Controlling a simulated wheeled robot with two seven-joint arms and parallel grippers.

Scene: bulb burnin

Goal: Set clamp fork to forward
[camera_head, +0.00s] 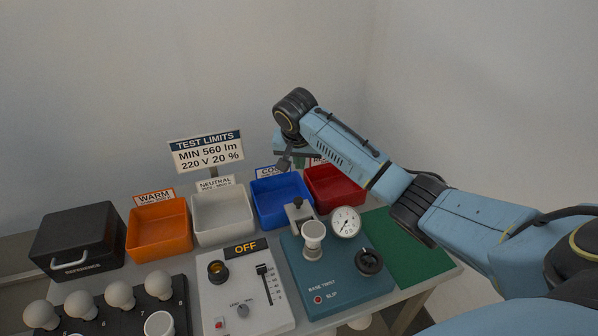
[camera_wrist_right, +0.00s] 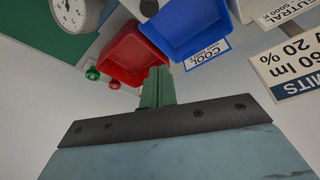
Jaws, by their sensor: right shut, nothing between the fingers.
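The clamp fork appears to be the grey metal piece (camera_head: 298,208) at the back of the teal base-twist box (camera_head: 345,283). It stands just behind a white round socket (camera_head: 313,233). Its exact setting is too small to tell. My right gripper (camera_head: 298,160) is above and behind the box, over the blue and red bins, apart from the fork. In the right wrist view its green fingers (camera_wrist_right: 157,88) are together and empty. A grey piece, perhaps the fork, shows at that view's top edge (camera_wrist_right: 148,8). My left gripper is not in view.
Orange (camera_head: 160,230), white (camera_head: 222,216), blue (camera_head: 279,199) and red (camera_head: 335,188) bins line the back. A dial gauge (camera_head: 346,222) and black knob (camera_head: 369,262) sit beside the socket. A green mat (camera_head: 408,250) lies clear at right. Several bulbs stand front left.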

